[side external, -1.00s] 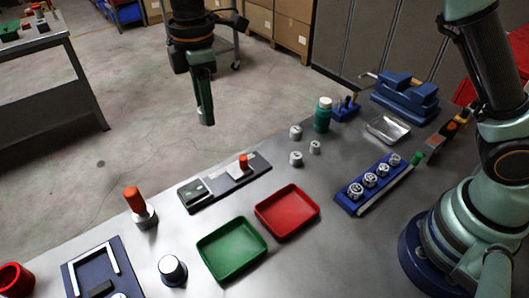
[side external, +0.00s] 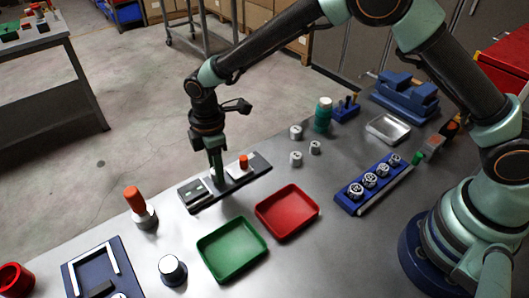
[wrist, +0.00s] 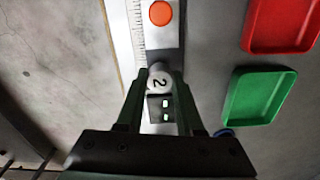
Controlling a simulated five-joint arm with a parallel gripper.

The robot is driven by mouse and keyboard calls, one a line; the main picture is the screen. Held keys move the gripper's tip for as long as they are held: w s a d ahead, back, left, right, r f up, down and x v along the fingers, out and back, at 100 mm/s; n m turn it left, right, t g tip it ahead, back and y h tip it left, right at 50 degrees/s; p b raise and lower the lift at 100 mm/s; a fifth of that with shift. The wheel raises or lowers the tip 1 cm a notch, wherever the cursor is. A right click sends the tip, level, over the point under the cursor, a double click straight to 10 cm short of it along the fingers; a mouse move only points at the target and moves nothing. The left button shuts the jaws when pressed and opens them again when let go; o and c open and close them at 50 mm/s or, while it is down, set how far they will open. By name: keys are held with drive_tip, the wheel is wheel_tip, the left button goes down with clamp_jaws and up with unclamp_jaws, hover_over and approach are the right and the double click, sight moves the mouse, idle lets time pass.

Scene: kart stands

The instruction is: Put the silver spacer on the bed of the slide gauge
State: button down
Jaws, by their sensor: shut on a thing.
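The slide gauge (side external: 258,168) lies near the far edge of the table, with an orange-topped slider (side external: 243,162) on it and a dark readout block at its left end. My gripper (side external: 216,178) points down over the gauge, between the readout block and the slider. In the wrist view my gripper (wrist: 157,79) is shut on the silver spacer (wrist: 159,82), a round piece with a 2 on its top. The spacer is over the gauge bed (wrist: 169,45), just beside the readout block (wrist: 160,110). I cannot tell whether it touches the bed.
A green tray (side external: 232,249) and a red tray (side external: 287,212) lie in front of the gauge. Several small silver pieces (side external: 296,158) stand to the right. An orange-handled piece (side external: 140,207) stands to the left. Bare table lies between gauge and trays.

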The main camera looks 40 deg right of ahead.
drive_tip(key=shift+f, duration=0.65)
drive_tip(key=c, duration=0.5)
unclamp_jaws()
drive_tip(key=shift+f, duration=0.15)
drive_tip(key=shift+c, duration=0.2)
